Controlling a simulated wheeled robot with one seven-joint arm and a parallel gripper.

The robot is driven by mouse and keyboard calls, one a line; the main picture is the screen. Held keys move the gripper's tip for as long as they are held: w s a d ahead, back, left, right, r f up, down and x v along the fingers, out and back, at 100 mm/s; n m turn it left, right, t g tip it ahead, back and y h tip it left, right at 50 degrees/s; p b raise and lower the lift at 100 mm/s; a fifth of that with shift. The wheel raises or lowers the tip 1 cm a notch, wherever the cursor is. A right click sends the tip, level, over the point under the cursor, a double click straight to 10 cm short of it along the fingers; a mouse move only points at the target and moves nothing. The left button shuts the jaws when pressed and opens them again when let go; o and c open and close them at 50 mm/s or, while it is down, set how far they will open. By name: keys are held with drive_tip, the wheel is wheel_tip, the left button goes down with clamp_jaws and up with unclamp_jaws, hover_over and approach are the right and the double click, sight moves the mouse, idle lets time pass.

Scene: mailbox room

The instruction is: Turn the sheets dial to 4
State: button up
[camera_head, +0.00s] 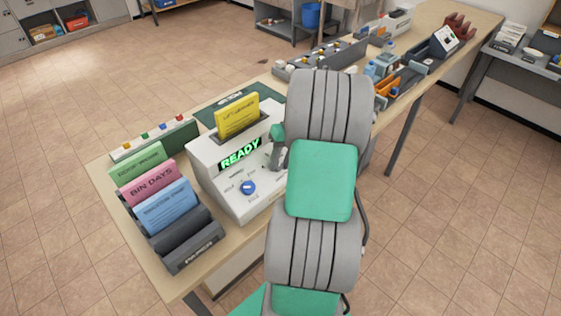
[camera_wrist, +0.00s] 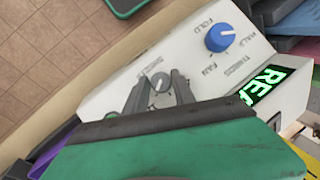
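The white machine (camera_head: 232,165) stands on the table with a lit green READY display (camera_head: 240,152) and a yellow booklet (camera_head: 237,117) in its top. In the wrist view a small grey dial (camera_wrist: 160,83) on its panel lies between the fingers of my gripper (camera_wrist: 161,78). The fingers are apart, one on each side of the dial; contact is unclear. The dial's numbers are too small to read. A blue dial (camera_wrist: 220,37) marked FOLD is beside it. In the head view my gripper (camera_head: 273,157) is low over the panel's right side and hides the grey dial.
A paper rack (camera_head: 195,258) with blue, pink and green folders stands left of the machine. A dark green mat (camera_head: 215,104) lies behind it. Grey trays (camera_head: 325,55) with small items are farther along the table (camera_head: 125,215). The floor around is clear.

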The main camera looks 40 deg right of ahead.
clamp_jaws()
